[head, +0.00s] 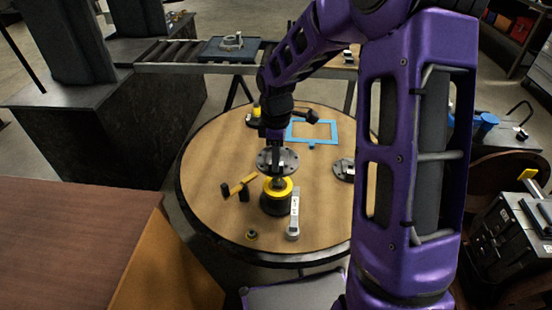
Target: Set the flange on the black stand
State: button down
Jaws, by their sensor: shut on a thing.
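The flange (288,161) is a grey round disc with small holes. My gripper (276,147) points down from above and is shut on it near its middle. The black stand (275,205) is a short dark cylinder with a yellow ring on top, on the round wooden table. The flange is over the stand, slightly toward its far side in the picture. A short grey piece shows between the flange and the yellow ring. I cannot tell whether it belongs to the flange or the stand, or whether they touch.
A grey part (344,169), a blue frame (325,132) and a small ring (251,235) are also there. The table's front left is clear.

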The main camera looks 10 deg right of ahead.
jog(key=shift+f+b, duration=1.3)
jog(key=shift+f, duration=2.15)
jog(key=shift+f, duration=0.45)
jog(key=shift+f+b, duration=0.45)
jog(key=shift+f, duration=0.15)
jog(key=shift+f, duration=0.35)
jog(key=shift+c, duration=1.4)
grip_release()
